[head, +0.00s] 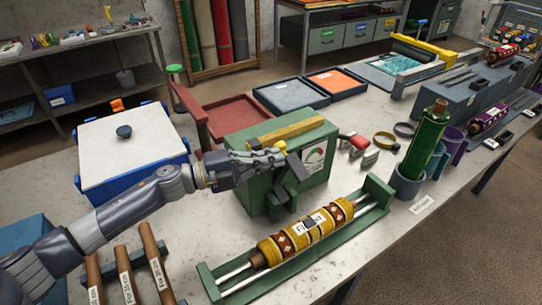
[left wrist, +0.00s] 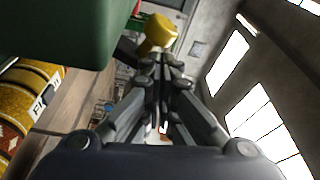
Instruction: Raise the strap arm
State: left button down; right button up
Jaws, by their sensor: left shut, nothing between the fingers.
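A green machine (head: 316,180) with a round dial gauge (head: 315,156) stands mid-table, a yellow bar (head: 292,128) across its top. A dark, short bar (head: 298,168) slants at its front, near a yellow knob (head: 281,146). I cannot tell for sure which part is the strap arm. My left gripper (head: 272,158) is shut and empty, its fingertips at the machine's front beside the yellow knob. In the left wrist view the closed fingertips (left wrist: 162,62) lie just below the yellow knob (left wrist: 160,30); whether they touch is unclear. My right gripper is not in view.
A patterned yellow roll (head: 285,243) lies in a green cradle (head: 217,284) before the machine. A white-lidded blue bin (head: 130,150) stands left, near a red upright arm (head: 188,108). Green bottle (head: 424,140) and cups stand right. Wooden-handled tools (head: 126,275) lie front left.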

aim_at(279, 143)
pick_arm(q)
jog(key=shift+n+t, duration=0.3)
jog(key=shift+n, duration=0.5)
jog(key=w, duration=0.1)
jog(key=w+a+b, duration=0.2)
jog(key=shift+w+a+f, duration=0.15)
jog(key=shift+a+f, duration=0.05)
jog(key=shift+f, duration=0.1)
jog(key=shift+w+a+b, duration=0.3)
jog(key=shift+w, duration=0.1)
jog(key=shift+s+r, duration=0.1)
jog(key=shift+r, duration=0.05)
